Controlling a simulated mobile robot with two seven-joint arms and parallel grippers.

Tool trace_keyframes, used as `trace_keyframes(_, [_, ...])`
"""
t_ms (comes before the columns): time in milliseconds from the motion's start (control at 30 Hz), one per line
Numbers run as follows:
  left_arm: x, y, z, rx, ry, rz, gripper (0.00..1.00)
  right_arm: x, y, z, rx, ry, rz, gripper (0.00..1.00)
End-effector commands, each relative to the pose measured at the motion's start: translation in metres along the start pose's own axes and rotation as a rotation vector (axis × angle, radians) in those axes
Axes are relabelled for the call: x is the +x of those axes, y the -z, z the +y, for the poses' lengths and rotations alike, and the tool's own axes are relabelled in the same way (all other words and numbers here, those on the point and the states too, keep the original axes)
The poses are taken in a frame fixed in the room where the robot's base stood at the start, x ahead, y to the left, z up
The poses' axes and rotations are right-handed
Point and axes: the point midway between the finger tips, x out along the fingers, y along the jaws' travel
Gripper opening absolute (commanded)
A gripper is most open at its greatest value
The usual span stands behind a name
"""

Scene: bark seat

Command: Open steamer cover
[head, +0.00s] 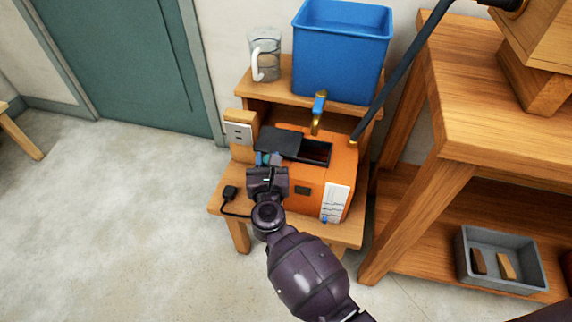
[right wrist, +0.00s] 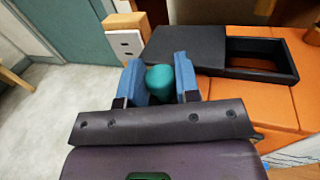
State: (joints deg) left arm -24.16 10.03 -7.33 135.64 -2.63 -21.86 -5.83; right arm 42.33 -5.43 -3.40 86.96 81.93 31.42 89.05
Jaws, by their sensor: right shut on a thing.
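The orange steamer (head: 318,185) stands on a small wooden table. Its dark cover (head: 279,142) lies over the left part of the top opening (head: 316,152), and the right part of the opening is uncovered. In the right wrist view the cover (right wrist: 186,48) and the open slot (right wrist: 262,57) show too. My right gripper (head: 268,160) is at the cover's front left. Its blue fingers (right wrist: 160,80) are shut on a teal knob (right wrist: 159,79) beside the cover's near edge. How the knob joins the cover is hidden. My left gripper is not in view.
A wooden bench (head: 490,100) stands right.

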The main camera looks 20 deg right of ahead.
Motion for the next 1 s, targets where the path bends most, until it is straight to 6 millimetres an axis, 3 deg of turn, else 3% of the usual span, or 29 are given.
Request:
trace_keyframes(133, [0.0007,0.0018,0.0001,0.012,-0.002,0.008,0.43,0.0039,0.0014,0.0109,0.0,0.001,0.001,0.0])
trace_keyframes(467, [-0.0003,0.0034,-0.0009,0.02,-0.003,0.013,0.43,0.0051,-0.0015,0.0121,-0.002,0.001,-0.002,0.0])
trace_keyframes(500, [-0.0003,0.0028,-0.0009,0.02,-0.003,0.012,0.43,0.0051,-0.0015,0.0121,-0.002,0.001,-0.002,0.35])
trace_keyframes(633, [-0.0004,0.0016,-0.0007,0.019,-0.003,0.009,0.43,0.0049,-0.0013,0.0122,-0.001,0.001,-0.002,0.55])
trace_keyframes(1000, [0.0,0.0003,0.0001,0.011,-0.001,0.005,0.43,0.004,-0.0003,0.0129,-0.001,0.0,0.0,0.56])
